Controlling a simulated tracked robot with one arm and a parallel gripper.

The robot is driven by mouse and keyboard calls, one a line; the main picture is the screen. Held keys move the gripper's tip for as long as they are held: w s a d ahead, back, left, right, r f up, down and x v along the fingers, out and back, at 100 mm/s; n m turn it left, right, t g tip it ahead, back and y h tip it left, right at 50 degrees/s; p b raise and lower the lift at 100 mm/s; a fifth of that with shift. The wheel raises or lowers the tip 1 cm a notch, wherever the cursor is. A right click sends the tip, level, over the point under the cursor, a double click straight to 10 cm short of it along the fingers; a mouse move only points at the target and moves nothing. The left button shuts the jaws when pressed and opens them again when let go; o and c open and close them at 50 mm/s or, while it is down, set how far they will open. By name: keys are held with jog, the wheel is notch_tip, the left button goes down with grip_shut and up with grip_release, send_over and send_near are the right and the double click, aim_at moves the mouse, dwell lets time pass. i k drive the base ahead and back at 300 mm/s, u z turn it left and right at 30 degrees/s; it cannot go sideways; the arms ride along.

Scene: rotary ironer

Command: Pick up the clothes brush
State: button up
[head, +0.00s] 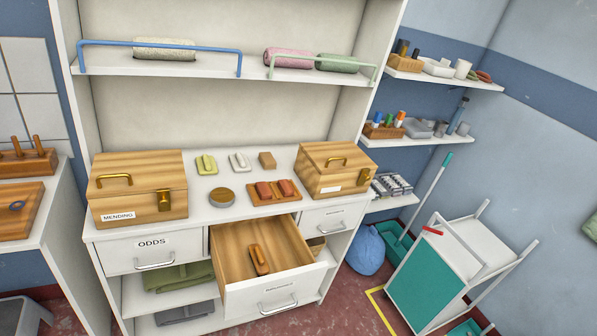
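A long wooden piece with an orange-brown top, which looks like the clothes brush (259,260), lies in the open middle drawer (225,260) of the white cabinet. It lies lengthwise, nearer the drawer's front, with clear floor around it. The drawer is pulled well out and its front label is too small to read. On the counter above, a wooden tray (254,200) holds two reddish-brown blocks (275,190). My gripper is not visible in the head view.
The ODDS drawer (150,251) is shut. A teal and white cart (440,270) and a blue bag (366,250) stand right.

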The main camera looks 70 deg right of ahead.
aim_at(260, 264)
jog(key=z, duration=1.8)
jog(key=i, duration=1)
